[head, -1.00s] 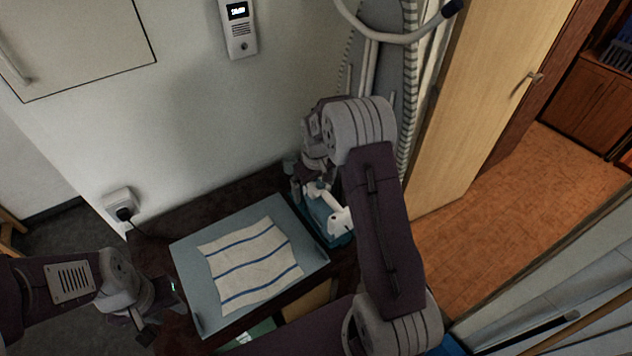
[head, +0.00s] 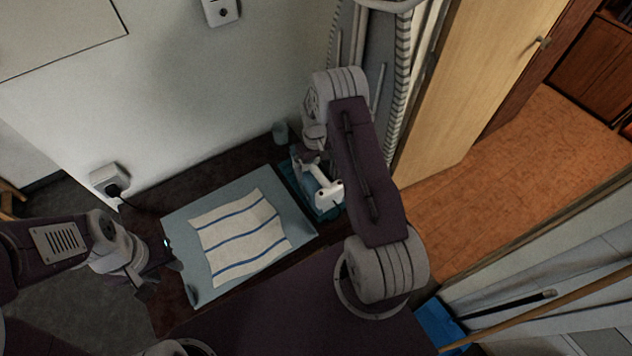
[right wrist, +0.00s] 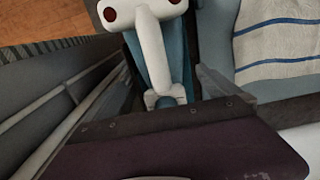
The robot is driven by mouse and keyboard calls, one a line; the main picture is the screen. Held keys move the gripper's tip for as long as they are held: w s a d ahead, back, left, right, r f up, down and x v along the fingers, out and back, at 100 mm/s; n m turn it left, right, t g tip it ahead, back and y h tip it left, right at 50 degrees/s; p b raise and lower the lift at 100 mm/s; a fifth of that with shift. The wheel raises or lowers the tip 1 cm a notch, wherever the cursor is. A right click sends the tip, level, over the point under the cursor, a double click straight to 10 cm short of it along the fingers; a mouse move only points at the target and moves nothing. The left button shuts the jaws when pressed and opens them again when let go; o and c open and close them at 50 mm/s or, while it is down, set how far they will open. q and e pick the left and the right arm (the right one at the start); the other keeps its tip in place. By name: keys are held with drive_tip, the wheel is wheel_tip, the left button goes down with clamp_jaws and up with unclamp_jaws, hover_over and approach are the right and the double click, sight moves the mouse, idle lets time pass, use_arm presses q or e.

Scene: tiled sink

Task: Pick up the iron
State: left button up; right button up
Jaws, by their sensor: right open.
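The iron (head: 327,192), white and blue, sits on a teal stand (head: 322,213) just right of the pale blue board. In the right wrist view its white handle (right wrist: 149,45) points up the picture, with two red dots at its far end. My right gripper (right wrist: 163,88) is open, one grey finger on each side of the near end of the iron; whether they touch it I cannot tell. In the head view the right arm hides most of that gripper. My left gripper (head: 160,275) is open and empty beside the board's left edge.
A striped cloth (head: 240,238) lies on the pale blue board (head: 185,270), on a dark table. A small cup (head: 280,133) stands behind the iron. A socket with a plug (head: 110,183) is on the wall. A folded ironing board (head: 365,60) leans behind my right arm.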

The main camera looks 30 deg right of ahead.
sight(316, 180)
drive_tip(key=shift+s+a+f+p, duration=0.1)
drive_tip(key=shift+s+f+p, duration=0.25)
drive_tip(key=shift+f, duration=0.2)
drive_tip(key=shift+s+a+f+p, duration=0.1)
drive_tip(key=shift+s+f+p, duration=0.1)
drive_tip(key=shift+f+p, duration=0.25)
wheel_tip(316, 180, down, 3)
drive_tip(key=shift+w+d+r, duration=0.1)
drive_tip(key=shift+w+r, duration=0.05)
drive_tip(key=shift+d, duration=0.1)
drive_tip(key=c, duration=1.6)
drive_tip(key=shift+o, duration=0.2)
drive_tip(key=shift+w, duration=0.1)
